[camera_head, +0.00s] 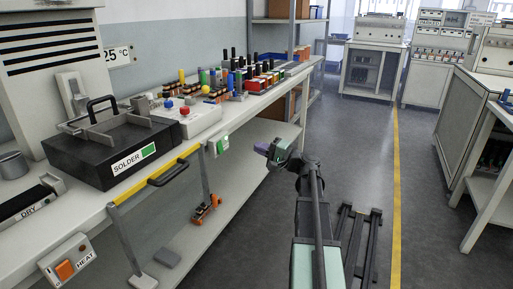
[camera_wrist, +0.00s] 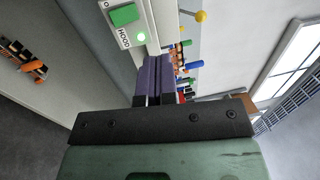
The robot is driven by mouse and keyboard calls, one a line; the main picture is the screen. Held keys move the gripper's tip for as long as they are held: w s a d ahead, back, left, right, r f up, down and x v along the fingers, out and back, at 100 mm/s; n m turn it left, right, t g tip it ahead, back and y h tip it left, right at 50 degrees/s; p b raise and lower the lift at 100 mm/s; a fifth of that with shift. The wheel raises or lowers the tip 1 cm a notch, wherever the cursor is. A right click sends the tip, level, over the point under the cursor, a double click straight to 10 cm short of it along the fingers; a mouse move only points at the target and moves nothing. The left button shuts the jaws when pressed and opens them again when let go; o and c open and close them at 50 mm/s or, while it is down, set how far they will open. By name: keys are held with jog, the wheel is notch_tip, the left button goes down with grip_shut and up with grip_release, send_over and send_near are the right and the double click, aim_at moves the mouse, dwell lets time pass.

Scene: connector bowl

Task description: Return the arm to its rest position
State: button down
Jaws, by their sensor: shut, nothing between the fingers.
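My gripper (camera_head: 262,148) is in the head view, at the right of the long workbench and over the aisle, on the end of my folded arm. Its purple fingers (camera_wrist: 153,78) show in the wrist view, pressed together with nothing between them. In the wrist view they point toward the bench edge, beside the green HOOD button box (camera_wrist: 124,17). The same green box (camera_head: 219,146) is on the bench front in the head view. The fingers look apart from the bench, though the exact gap is hard to tell.
The bench holds a black SOLDER box (camera_head: 110,148), a control box with a red button (camera_head: 185,111) and several colourful connectors (camera_head: 245,80). An orange item (camera_head: 205,208) lies on the lower shelf (camera_head: 228,212).

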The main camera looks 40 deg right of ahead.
jog(key=s+a+f+n+g+h, duration=0.2)
jog(key=s+a+f+n+g, duration=0.1)
jog(key=s+a+f+g, duration=0.4)
jog(key=s+a+f+n+g+h, duration=0.25)
jog(key=a+f+g, duration=0.35)
jog(key=a+f, duration=0.4)
jog(key=s+a+f+n+g+h, duration=0.1)
jog(key=s+a+n+g+h, duration=0.2)
jog(key=a, duration=0.5)
jog(key=s+a+f+n+g+h, duration=0.1)
jog(key=s+a+f+n+h, duration=0.1)
jog(key=s+a+n, duration=0.45)
notch_tip(320, 180, up, 32)
jog(key=w+a+m+p, duration=0.2)
jog(key=p, duration=2.9)
jog(key=shift+a+m+p, duration=0.15)
jog(key=shift+m+p, duration=0.15)
jog(key=shift+p, duration=0.05)
